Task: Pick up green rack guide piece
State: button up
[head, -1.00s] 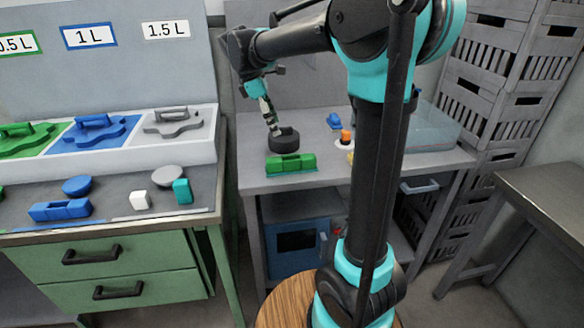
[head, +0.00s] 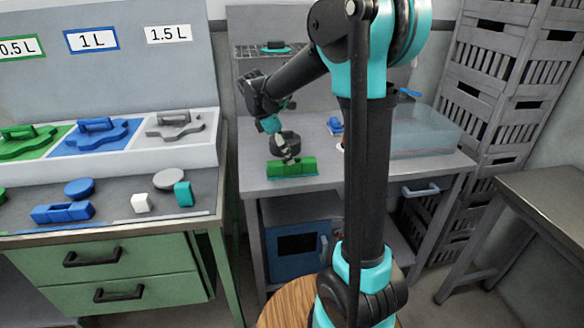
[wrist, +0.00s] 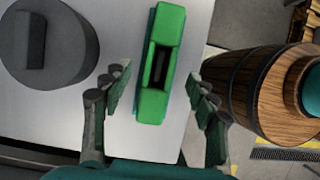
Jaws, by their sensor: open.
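The green rack guide piece (head: 292,168) lies near the front edge of the grey table. In the wrist view the green piece (wrist: 161,65) is a long block with a dark slot, running up the picture. My gripper (head: 288,158) is right at the green piece in the head view. In the wrist view my gripper (wrist: 158,92) is open, with one finger on each side of the block's near end and a gap on both sides. Nothing is held. Whether the fingertips are down at the block's height is hard to tell.
A dark round object (wrist: 48,43) stands left of the green piece, close to the left finger. A clear bin (head: 428,132) sits at the table's right. The wooden barrel-like base (wrist: 262,88) shows at right. The left bench holds blue, white and teal pieces.

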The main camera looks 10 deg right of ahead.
aim_at(292, 167)
jog(key=x, duration=0.5)
grip_shut()
dwell(0.4)
